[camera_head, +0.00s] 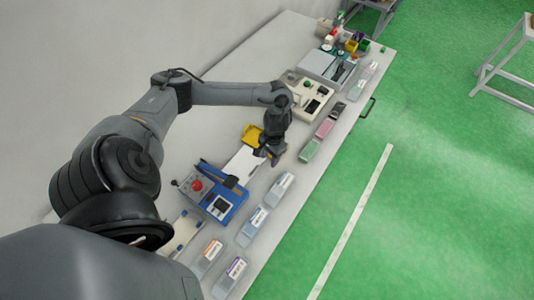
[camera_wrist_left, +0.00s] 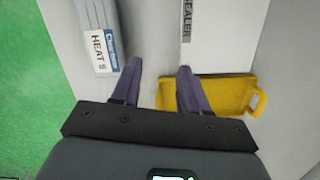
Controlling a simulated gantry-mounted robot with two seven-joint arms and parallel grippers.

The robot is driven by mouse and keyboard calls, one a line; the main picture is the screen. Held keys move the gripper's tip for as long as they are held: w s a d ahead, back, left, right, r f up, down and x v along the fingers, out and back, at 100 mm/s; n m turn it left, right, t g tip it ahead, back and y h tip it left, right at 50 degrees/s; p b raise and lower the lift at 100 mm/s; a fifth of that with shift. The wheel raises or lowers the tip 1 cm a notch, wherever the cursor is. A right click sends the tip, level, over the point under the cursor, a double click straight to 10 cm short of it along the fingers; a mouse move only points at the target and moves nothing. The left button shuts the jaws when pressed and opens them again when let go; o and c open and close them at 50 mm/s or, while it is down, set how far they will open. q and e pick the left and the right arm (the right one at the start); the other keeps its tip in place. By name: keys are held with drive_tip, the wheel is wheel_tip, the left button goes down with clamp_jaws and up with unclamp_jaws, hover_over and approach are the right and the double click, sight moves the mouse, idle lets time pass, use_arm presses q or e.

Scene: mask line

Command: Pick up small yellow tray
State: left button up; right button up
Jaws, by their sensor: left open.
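The small yellow tray (camera_wrist_left: 225,93) lies on the table in the left wrist view, with a loop handle at its right end. In the head view the yellow tray (camera_head: 252,134) shows just left of my left gripper. My left gripper (camera_wrist_left: 160,66) is open and empty. Its right finger overlaps the tray's left part in the wrist view, and its left finger is over bare table. In the head view my left gripper (camera_head: 267,160) points down over the table; whether it touches the tray cannot be told. My right gripper is not in view.
A white plate marked SEALER (camera_wrist_left: 218,35) lies beside the tray. A box marked HEAT (camera_wrist_left: 95,35) is at the left. A blue machine with a red button (camera_head: 215,193) stands nearby. Several boxes line the table's front edge, and more equipment (camera_head: 325,66) stands farther back.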

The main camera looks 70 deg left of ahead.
use_arm(q)
drive_tip(key=shift+t+y, duration=0.3)
drive_tip(key=shift+t, duration=0.4)
drive_tip(key=w+a+r, duration=0.1)
drive_tip(key=w, duration=0.1)
drive_tip(key=w+a+r+b, duration=0.1)
drive_tip(key=w, duration=0.1)
drive_tip(key=w+a+r, duration=0.1)
drive_tip(key=a, duration=0.1)
drive_tip(key=shift+w, duration=0.4)
drive_tip(key=shift+w+d+f+b, duration=0.1)
drive_tip(key=shift+w+f+b, duration=0.05)
drive_tip(key=shift+f+b, duration=0.15)
wheel_tip(320, 180, down, 3)
drive_tip(key=shift+d+f, duration=0.1)
drive_tip(key=shift+f, duration=0.05)
drive_tip(key=shift+d+f+b, duration=0.1)
drive_tip(key=shift+f+b, duration=0.4)
drive_tip(key=shift+f, duration=2.6)
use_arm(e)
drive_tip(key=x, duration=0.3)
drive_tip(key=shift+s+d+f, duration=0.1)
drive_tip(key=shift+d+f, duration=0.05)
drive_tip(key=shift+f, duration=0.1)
use_arm(q)
drive_tip(key=shift+c, duration=0.4)
clamp_jaws()
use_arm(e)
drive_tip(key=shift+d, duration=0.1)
